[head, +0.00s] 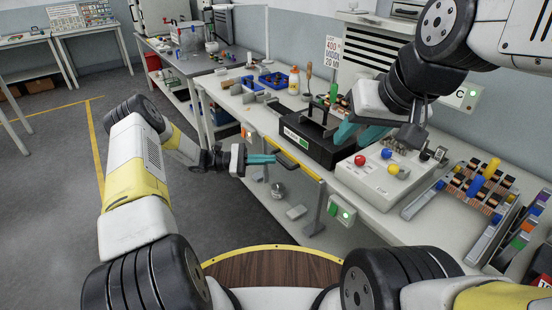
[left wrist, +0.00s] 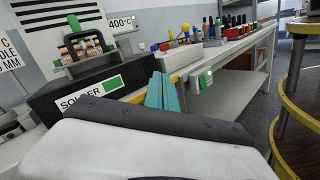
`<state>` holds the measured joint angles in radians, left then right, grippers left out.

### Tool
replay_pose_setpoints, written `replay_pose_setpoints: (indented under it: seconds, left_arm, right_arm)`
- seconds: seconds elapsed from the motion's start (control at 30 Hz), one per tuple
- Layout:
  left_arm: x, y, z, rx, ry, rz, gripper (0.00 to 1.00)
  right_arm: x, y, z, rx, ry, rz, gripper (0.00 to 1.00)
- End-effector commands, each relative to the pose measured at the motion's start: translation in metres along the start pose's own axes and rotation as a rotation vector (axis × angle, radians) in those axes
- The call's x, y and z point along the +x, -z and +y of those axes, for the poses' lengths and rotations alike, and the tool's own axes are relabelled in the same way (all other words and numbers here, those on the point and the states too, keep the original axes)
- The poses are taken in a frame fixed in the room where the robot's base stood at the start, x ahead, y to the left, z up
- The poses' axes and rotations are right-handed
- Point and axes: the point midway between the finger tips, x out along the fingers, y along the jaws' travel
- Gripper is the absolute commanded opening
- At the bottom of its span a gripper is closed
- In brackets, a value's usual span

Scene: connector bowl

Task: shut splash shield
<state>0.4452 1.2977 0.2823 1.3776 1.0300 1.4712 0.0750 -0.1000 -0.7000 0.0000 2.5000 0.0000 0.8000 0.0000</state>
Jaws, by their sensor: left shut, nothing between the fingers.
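A yellow-edged front panel (head: 313,174) with a dark bar handle (head: 288,161) is at the bench's front edge; it looks like the splash shield, but its clear part is hard to make out. My left gripper (head: 274,158) is shut and empty, its teal fingertips close to the left of the handle; I cannot tell whether they touch. In the left wrist view its teal fingers (left wrist: 163,92) lie together in front of the yellow edge (left wrist: 135,98). My right gripper (head: 360,135) is above the bench beside the black solder box (head: 312,145), its teal fingers apart and empty.
A white control box (head: 378,178) with coloured buttons stands right of the solder box. Several racks of parts (head: 475,185) are further right. An orange-capped bottle (head: 294,80) and blue bins (head: 273,80) stand behind. The floor (head: 50,210) at left is clear.

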Motion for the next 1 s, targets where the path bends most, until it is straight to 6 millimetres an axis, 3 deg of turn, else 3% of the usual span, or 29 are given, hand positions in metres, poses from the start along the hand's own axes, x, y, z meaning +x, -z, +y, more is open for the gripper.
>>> replay_pose_setpoints:
  seconds: [0.03, 0.3, 0.5, 0.73, 1.0]
  left_arm:
    - [-0.005, 0.021, -0.007, -0.036, -0.072, -0.038, 0.00]
    - [-0.035, 0.108, -0.045, -0.169, -0.465, -0.217, 0.00]
    - [-0.054, 0.148, -0.079, -0.220, -0.680, -0.292, 0.00]
    - [-0.058, 0.159, -0.089, -0.232, -0.755, -0.314, 0.00]
    - [-0.027, 0.150, -0.059, -0.233, -0.749, -0.315, 0.00]
  right_arm:
    - [0.000, 0.000, 0.000, 0.000, 0.000, 0.000, 0.36]
    - [0.000, 0.000, 0.000, 0.000, 0.000, 0.000, 0.36]
    - [0.000, 0.000, 0.000, 0.000, 0.000, 0.000, 0.36]
    - [0.000, 0.000, 0.000, 0.000, 0.000, 0.000, 0.36]
    - [0.000, 0.000, 0.000, 0.000, 0.000, 0.000, 0.36]
